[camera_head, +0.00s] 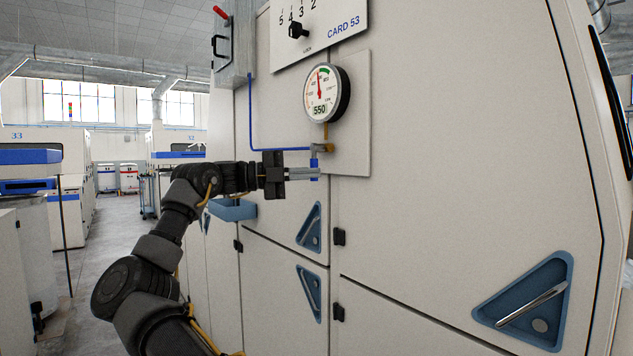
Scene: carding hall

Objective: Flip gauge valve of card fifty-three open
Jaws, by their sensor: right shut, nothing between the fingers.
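The card 53 machine carries a round white gauge (320,92) with a red needle and the number 550 on its face. Below it is a small brass and grey gauge valve (323,148), where a thin blue pipe ends. A short blue lever (314,163) hangs down from the valve. My right gripper (316,174) is shut and empty, its fingertips at the lower part of the lever. I cannot tell whether they touch it. The fingers partly hide the lever. My left gripper is not in view.
A numbered selector knob (298,30) sits above the gauge, and a red-tipped lever (222,13) is at the upper left. A blue tray (232,210) juts out below my right wrist. Blue triangular recessed handles (527,302) are in the panels. An open aisle (125,235) lies to the left.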

